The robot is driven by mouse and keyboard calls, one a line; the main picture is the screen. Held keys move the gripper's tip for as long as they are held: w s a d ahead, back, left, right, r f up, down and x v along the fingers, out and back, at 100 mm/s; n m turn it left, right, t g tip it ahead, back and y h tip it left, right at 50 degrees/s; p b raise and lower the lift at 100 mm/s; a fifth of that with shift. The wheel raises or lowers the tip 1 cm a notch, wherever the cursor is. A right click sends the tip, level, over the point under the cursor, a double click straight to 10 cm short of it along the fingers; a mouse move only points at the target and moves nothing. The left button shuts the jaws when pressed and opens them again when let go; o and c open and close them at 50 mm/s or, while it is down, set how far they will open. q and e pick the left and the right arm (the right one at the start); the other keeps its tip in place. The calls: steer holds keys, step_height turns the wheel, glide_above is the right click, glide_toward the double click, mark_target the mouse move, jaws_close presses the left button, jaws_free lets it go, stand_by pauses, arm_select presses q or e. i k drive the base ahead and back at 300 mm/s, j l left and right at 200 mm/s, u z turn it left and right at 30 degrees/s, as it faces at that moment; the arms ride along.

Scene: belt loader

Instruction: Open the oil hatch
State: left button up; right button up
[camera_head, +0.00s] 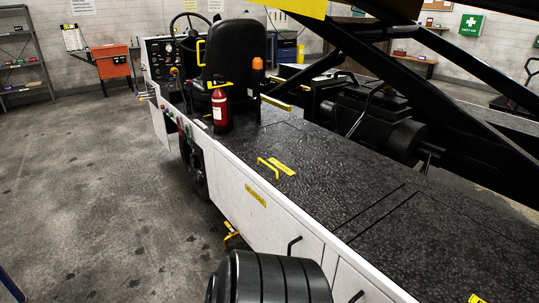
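A belt loader with a black textured deck (330,180) and white side panels (232,190) fills the middle and right. A yellow handle (268,167) stands on the deck beside a yellow label (283,168), both lying flat with the deck panel. Another yellow label (255,195) is on the white side. A white side door with a black handle (294,244) is lower down. The label text is too small to read, so I cannot tell which panel is the oil hatch. The deck panels and side doors in view look shut. Neither of my grippers shows.
A black driver's seat (234,55), a steering wheel (190,30) and a red extinguisher (220,108) are at the loader's far end. Black lift beams (440,110) cross above the deck's right side. The concrete floor (90,190) at left is clear.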

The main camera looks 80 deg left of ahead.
mark_target(332, 187)
steer(key=u, duration=2.45)
steer(key=i+j+z, duration=0.15)
steer(key=z, duration=0.35)
steer(key=i+j+z, duration=0.1)
steer(key=j+z, duration=0.35)
steer(key=l, duration=0.1)
